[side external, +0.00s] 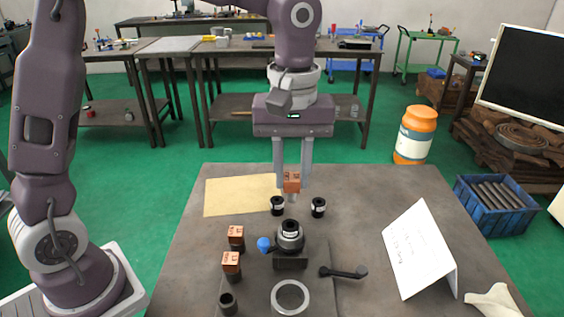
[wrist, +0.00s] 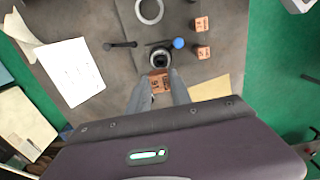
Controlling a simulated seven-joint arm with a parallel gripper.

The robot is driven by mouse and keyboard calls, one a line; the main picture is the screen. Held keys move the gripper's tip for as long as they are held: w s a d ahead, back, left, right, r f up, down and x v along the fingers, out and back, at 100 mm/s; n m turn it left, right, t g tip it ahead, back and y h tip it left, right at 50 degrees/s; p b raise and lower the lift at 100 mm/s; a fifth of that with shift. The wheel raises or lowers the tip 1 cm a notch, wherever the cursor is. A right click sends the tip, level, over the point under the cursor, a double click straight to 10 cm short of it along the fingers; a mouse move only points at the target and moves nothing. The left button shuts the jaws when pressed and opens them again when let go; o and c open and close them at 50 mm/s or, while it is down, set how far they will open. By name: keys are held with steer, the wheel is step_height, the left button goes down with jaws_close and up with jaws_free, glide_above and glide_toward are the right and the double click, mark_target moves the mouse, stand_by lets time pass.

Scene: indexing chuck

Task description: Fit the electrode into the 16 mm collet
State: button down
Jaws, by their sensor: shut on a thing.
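My gripper (side external: 292,178) is shut on a copper electrode block (side external: 291,184), held upright above the table with a pale shank below it. The held electrode also shows between the fingers in the wrist view (wrist: 158,80). The dark round chuck (side external: 290,242) stands in front of it, lower down, with a labelled black collet (side external: 290,228) seated in its top. The electrode is apart from the chuck. In the wrist view the chuck (wrist: 160,58) lies just beyond the fingertips. Two labelled black collets (side external: 277,205) (side external: 318,207) stand behind the chuck. The size markings are too small to read surely.
Two copper electrodes (side external: 236,237) (side external: 231,264) and a black cylinder (side external: 228,303) stand left of the chuck. A blue knob (side external: 263,244) is at its left side, a black lever (side external: 345,272) to its right. A ring (side external: 290,297) and a folded card (side external: 420,250) lie nearby.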

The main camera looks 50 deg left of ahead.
mark_target(291, 201)
steer(key=shift+f, duration=0.1)
steer(key=shift+f, duration=2.6)
steer(key=shift+f, duration=1.65)
steer(key=c, duration=1.1)
jaws_free()
step_height(291, 201, up, 6)
steer(key=shift+r, duration=0.5)
